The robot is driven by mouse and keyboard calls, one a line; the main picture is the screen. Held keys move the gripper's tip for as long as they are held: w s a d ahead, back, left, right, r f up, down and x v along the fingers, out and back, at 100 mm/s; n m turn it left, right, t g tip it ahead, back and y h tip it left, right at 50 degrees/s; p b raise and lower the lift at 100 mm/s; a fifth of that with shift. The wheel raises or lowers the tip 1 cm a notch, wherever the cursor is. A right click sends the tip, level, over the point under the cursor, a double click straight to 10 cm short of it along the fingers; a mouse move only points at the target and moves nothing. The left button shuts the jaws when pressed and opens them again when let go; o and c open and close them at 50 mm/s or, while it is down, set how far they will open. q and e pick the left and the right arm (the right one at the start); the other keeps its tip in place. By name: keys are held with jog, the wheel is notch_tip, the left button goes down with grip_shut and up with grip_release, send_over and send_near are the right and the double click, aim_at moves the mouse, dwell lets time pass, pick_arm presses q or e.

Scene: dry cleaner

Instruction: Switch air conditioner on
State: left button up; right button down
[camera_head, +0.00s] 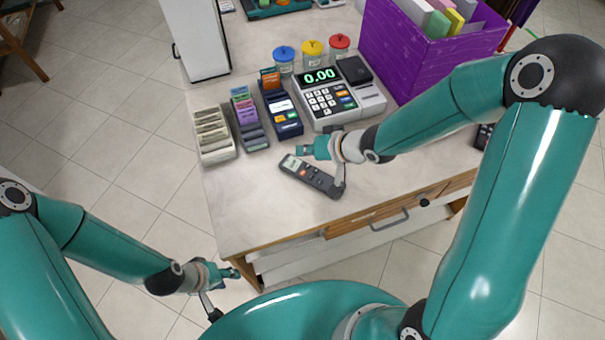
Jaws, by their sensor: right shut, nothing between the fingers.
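A dark grey remote control (311,176) with a pale screen lies on the counter, in front of the cash register. Its screen end points to the upper left. My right gripper (339,189) is shut with nothing between its fingers, and its fingertips are at the lower right end of the remote; I cannot tell whether they touch it. My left gripper (213,314) hangs off the counter's front left corner, away from the remote; whether it is open or shut is unclear. No air conditioner is visible.
The counter (245,215) is bare at its front left. A drawer handle (388,222) is on the counter's front.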

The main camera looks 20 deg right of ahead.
jog(key=b, duration=0.5)
send_over(305, 174)
notch_tip(305, 174, down, 5)
jog(key=shift+f, duration=0.1)
jog(key=shift+f+b, duration=0.5)
jog(key=shift+f, duration=0.4)
jog(key=shift+f, duration=0.35)
jog(key=shift+f+b, duration=0.35)
jog(key=shift+b, duration=0.1)
dwell(0.6)
jog(key=shift+r, duration=0.2)
jog(key=shift+r+p, duration=0.6)
jog(key=shift+p, duration=0.25)
